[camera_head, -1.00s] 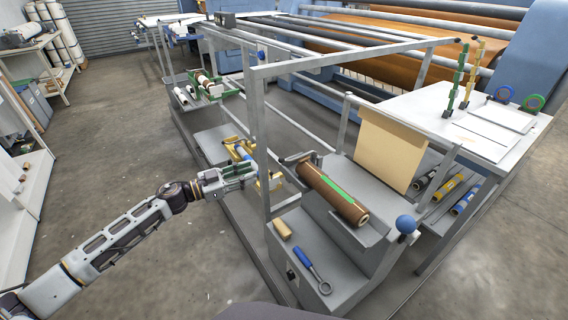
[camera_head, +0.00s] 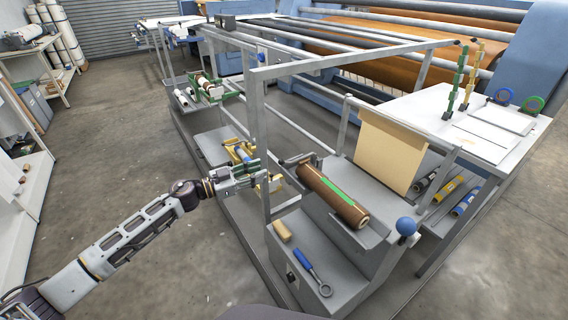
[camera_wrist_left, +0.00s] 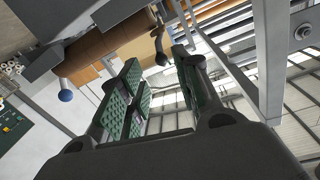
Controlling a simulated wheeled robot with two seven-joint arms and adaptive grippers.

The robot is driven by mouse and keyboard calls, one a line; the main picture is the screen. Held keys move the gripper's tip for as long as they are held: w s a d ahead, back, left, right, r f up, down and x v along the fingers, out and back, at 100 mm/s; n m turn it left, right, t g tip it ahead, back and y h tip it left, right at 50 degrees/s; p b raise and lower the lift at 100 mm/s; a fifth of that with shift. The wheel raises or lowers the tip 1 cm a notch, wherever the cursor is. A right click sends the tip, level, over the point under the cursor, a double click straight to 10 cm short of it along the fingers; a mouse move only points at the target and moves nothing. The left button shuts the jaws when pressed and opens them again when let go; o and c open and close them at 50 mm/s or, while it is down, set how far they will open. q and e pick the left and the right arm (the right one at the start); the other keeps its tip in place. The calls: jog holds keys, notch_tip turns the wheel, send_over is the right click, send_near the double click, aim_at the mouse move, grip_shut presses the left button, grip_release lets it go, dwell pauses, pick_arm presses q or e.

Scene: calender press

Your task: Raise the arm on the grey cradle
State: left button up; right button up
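The grey cradle (camera_head: 345,225) holds a brown roll (camera_head: 325,190) with a green stripe. A dark grey arm (camera_head: 295,160) lies low at the roll's far left end. In the left wrist view the arm (camera_wrist_left: 160,47) shows ahead, between the directions of my two fingers, with the brown roll (camera_wrist_left: 95,48) to its left. My left gripper (camera_head: 262,172) is left of the arm, near the frame's upright post. Its green-padded fingers (camera_wrist_left: 158,75) are apart with nothing between them. It does not appear to touch the arm. My right gripper is not in view.
A grey upright post (camera_head: 262,130) stands close to my left gripper. A blue ball (camera_head: 405,225) sits at the cradle's near right end. A blue-handled tool (camera_head: 310,268) and a tan block (camera_head: 282,230) lie on the lower shelf. The floor at left is clear.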

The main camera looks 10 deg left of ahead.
aim_at(284, 162)
pick_arm(q)
jog(key=shift+x, duration=5.1)
jog(key=shift+c, duration=0.3)
grip_shut()
